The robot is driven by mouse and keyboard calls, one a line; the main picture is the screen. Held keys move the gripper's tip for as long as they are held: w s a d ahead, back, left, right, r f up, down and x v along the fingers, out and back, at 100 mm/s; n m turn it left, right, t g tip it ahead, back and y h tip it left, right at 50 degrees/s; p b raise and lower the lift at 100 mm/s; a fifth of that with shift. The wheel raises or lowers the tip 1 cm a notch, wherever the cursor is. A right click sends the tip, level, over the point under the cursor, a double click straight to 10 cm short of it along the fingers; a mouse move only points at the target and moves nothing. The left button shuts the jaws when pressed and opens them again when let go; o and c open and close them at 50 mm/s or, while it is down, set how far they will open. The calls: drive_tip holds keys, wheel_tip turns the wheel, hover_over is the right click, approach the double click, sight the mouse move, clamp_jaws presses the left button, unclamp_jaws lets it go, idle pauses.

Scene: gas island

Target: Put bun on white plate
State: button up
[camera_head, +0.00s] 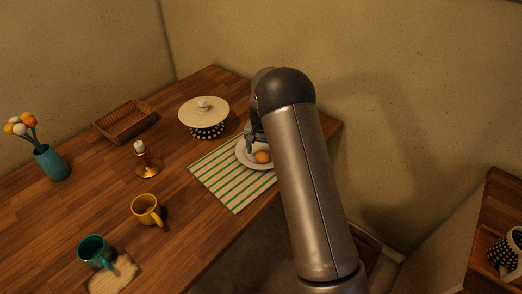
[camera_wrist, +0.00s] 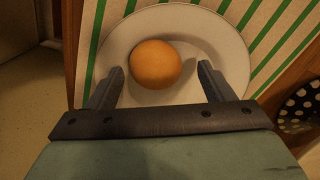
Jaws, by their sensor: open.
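A round orange-brown bun (camera_wrist: 155,64) lies on the white plate (camera_wrist: 209,33) in the wrist view, left of the plate's middle. The head view shows the bun (camera_head: 263,157) on the plate (camera_head: 244,160) too, on a green-striped mat. My gripper (camera_wrist: 161,75) is open and empty. Its two fingers reach over the near part of the plate, the left fingertip close to the bun's lower left and the right one apart from it. I cannot tell whether they touch the plate. My arm hides the plate's right side in the head view.
The striped mat (camera_head: 219,177) lies at the counter's right edge. A lidded dotted pot (camera_head: 205,128), a candle holder (camera_head: 147,164), a yellow mug (camera_head: 146,209), a teal mug (camera_head: 95,251), a basket (camera_head: 126,121) and a flower vase (camera_head: 51,163) stand to the left.

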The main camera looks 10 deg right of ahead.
sight(261, 152)
drive_tip(key=s+r+n, duration=0.1)
drive_tip(key=s+r, duration=0.2)
drive_tip(key=r, duration=0.5)
drive_tip(key=s+r, duration=0.2)
drive_tip(key=r, duration=0.6)
drive_tip(key=s+n, duration=0.5)
drive_tip(key=s, duration=2.8)
drive_tip(key=shift+a+r+t+b, duration=0.3)
drive_tip(key=shift+b, duration=0.15)
